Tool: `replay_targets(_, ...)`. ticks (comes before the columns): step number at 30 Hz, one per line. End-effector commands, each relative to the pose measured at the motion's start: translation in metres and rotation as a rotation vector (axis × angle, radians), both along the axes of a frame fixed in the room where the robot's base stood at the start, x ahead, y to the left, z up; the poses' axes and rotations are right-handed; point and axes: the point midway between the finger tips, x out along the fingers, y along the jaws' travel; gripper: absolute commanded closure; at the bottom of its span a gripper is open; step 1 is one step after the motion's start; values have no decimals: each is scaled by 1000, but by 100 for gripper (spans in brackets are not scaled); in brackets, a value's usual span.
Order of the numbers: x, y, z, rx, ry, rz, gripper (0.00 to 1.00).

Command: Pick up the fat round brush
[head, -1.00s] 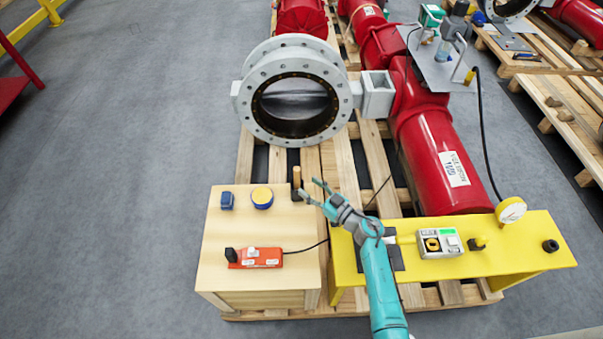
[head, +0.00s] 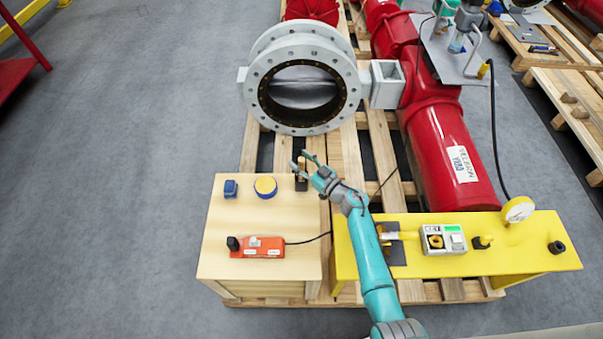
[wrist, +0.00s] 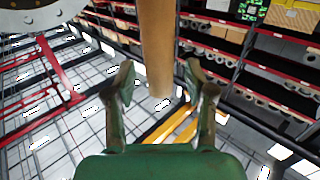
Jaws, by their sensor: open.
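The fat round brush (head: 301,172) stands upright at the far right corner of the wooden box top, with a light wooden handle above a dark lower part. My gripper (head: 298,158) is at the handle, with its fingers spread. In the wrist view the wooden handle (wrist: 157,40) runs down from the top edge and lies between the two open fingertips (wrist: 158,72), with a gap on each side. Its depth between the fingers is hard to tell. The fingers partly cover the brush in the head view.
A yellow bench (head: 510,259) stands right. The flanged valve (head: 270,122) is behind.

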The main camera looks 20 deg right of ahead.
Motion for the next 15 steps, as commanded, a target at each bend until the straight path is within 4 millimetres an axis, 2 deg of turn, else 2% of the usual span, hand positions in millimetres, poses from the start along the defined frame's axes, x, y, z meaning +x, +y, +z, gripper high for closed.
replay_targets(6, 0, 0, 0, 0, 0, 0, 46)
replay_targets(12, 0, 0, 0, 0, 0, -1, 96)
replay_targets(13, 0, 0, 0, 0, 0, -1, 100)
replay_targets(15, 0, 0, 0, 0, 0, -1, 100)
